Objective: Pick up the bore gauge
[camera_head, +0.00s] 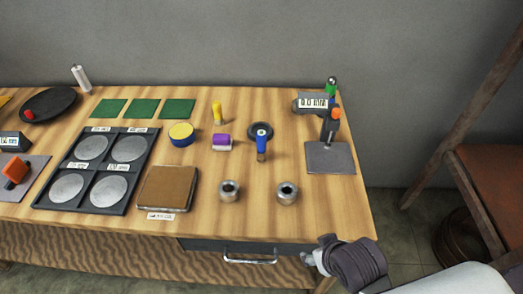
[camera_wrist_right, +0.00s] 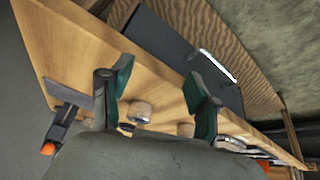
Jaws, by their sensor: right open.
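A blue gauge with a small round dial (camera_head: 262,140), which looks like the bore gauge, stands upright at a dark round base (camera_head: 251,129) on the wooden table. My right gripper shows in the wrist view (camera_wrist_right: 157,76) with its two green-padded fingers wide apart and nothing between them. In the head view the right hand (camera_head: 318,258) is at the table's front right edge, well in front of and to the right of the blue gauge. My left gripper is in neither view.
Two metal rings (camera_head: 229,191) (camera_head: 287,193) stand between the gauge and the front edge. A digital gauge stand (camera_head: 330,157) is at the right. A purple-and-white block (camera_head: 222,142) and a brown box (camera_head: 168,188) lie left. A drawer handle (camera_head: 250,261) juts out below.

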